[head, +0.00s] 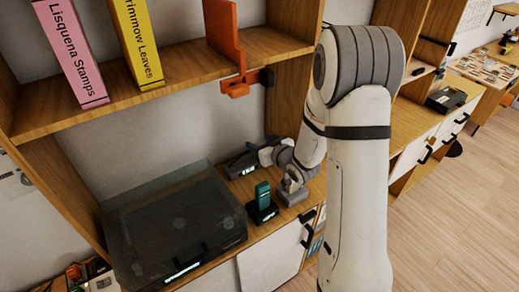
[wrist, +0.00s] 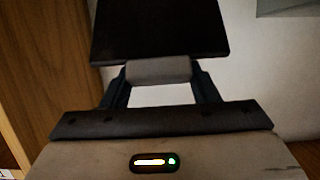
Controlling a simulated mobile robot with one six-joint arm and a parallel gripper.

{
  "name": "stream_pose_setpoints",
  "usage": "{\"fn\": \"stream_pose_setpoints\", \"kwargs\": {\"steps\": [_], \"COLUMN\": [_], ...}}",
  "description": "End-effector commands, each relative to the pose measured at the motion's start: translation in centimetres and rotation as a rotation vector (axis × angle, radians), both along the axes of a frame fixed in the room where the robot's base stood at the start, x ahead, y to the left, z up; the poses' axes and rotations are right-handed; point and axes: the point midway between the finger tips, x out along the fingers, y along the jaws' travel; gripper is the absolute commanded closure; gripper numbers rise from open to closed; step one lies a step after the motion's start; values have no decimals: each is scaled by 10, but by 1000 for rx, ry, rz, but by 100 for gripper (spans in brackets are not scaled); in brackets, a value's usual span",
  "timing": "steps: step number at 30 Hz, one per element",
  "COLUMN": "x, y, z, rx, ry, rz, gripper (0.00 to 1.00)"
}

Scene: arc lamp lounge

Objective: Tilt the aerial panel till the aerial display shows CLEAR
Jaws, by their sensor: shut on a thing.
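In the wrist view, my gripper (wrist: 159,82) has its two dark fingers on either side of a grey grip piece (wrist: 158,69). This piece joins the lower edge of a flat black panel (wrist: 160,28), which looks like the aerial panel. The fingers are shut on the grip. In the head view, my wrist is bent down at the back of the cabinet top, and the fingers are too small to make out. Beside it is a low dark unit (head: 240,163) with a small lit strip. I cannot read any word on it.
A teal upright piece (head: 263,194) in a black base stands close in front of my wrist. A dark clear-lidded box (head: 175,228) fills the left. An orange bracket (head: 234,86) hangs from the shelf (head: 150,98) above. Open floor (head: 450,225) lies right.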

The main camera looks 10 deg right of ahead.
Motion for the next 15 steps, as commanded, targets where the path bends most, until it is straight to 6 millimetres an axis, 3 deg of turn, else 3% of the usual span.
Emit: {"fn": "stream_pose_setpoints", "kwargs": {"steps": [1,13,14,15], "x": [2,3,3,3], "y": [-2,-3,-3,-3], "z": [-8,-3,-3,-3], "rx": [6,15,15,15], "ry": [-13,-29,-29,-29], "rz": [-2,-1,-1,-1], "gripper": [87,87,44,41]}}
